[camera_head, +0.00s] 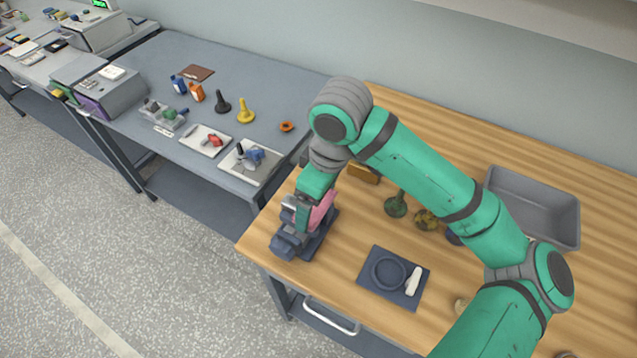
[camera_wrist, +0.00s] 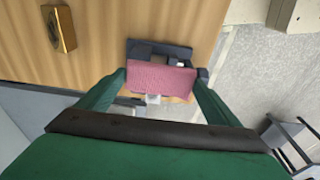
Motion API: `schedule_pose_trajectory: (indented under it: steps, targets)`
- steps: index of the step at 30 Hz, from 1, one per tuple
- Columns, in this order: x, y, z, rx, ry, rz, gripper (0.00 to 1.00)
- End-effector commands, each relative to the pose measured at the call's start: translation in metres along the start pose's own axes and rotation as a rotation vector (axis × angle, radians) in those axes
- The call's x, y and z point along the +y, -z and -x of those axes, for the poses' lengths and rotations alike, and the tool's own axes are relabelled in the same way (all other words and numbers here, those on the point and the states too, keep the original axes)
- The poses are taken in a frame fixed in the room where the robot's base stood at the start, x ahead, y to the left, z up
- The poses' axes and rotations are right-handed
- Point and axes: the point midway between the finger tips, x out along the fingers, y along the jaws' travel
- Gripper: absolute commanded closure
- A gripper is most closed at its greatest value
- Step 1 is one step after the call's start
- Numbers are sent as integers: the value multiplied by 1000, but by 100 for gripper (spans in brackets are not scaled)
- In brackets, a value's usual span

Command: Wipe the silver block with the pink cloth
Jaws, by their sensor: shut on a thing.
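My gripper (camera_head: 308,214) is near the wooden table's front left corner, shut on the pink cloth (camera_head: 323,208). In the wrist view the cloth (camera_wrist: 162,80) is stretched between the two fingers of my gripper (camera_wrist: 160,82). Cloth and fingers are over a dark grey vise-like fixture (camera_head: 287,243), which also shows in the wrist view (camera_wrist: 142,47). A small pale silvery piece (camera_wrist: 153,99) shows just below the cloth's edge; I cannot tell whether it is the silver block. The cloth and gripper hide much of the fixture. I cannot tell whether the cloth touches it.
A brass-coloured block (camera_head: 364,174) stands behind my gripper. A dark mat (camera_head: 372,287) with a round dish and white piece lies to the right. Green and dark items stand near a grey bin (camera_head: 538,203). A grey bench (camera_head: 265,80) with small parts is at left.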

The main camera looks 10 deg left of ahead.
Motion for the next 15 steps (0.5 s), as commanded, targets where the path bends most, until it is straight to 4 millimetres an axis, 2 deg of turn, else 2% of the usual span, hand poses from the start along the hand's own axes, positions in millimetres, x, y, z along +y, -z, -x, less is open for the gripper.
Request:
schedule_pose_trajectory:
  steps: [15]
  targets:
    - [-1, 10, 46, 1, -1, 5, 35]
